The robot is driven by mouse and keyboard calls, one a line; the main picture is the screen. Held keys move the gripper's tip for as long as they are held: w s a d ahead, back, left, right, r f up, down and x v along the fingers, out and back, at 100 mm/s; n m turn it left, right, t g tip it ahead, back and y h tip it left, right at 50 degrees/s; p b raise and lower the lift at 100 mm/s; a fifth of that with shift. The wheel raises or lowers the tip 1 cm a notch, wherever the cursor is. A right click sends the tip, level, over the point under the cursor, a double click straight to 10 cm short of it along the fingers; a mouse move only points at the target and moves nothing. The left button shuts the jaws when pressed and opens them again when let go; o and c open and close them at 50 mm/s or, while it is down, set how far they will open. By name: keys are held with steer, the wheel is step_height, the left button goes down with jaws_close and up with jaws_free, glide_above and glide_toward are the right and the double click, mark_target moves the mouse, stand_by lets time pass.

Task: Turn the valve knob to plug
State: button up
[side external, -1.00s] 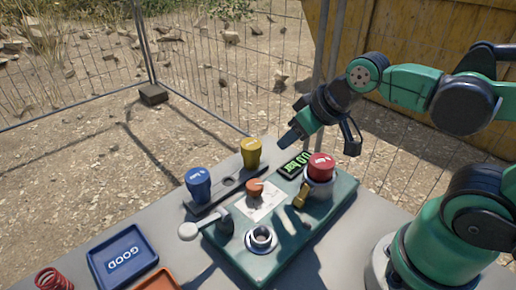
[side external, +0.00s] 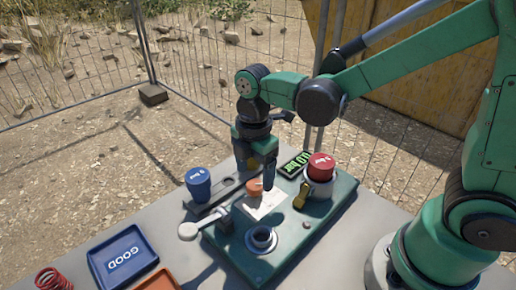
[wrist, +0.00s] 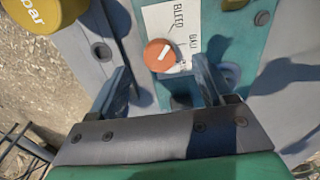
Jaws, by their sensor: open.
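The orange valve knob (side external: 254,187) sits on the green panel (side external: 285,238), on a white label card (side external: 266,205). In the wrist view the knob (wrist: 159,56) is round with a short white pointer mark. The card there (wrist: 180,18) reads BLEED near the top; a second word right of the knob is hard to read. My gripper (side external: 257,180) points down at the knob, partly covering it in the side view. In the wrist view its two fingers (wrist: 160,82) are apart, one each side of the knob and nearer the camera. Contact cannot be seen.
A yellow cap marked bar (wrist: 45,10) stands close left of my gripper. A blue cap (side external: 198,184), a red cap (side external: 321,167) on a holder with a brass lever (side external: 302,196), a white-knobbed lever (side external: 189,231) and a round port (side external: 261,239) are nearby. A digital display (side external: 294,165) stands behind.

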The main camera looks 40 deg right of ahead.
mark_target(255, 190)
steer(key=shift+f, duration=1.35)
jaws_close()
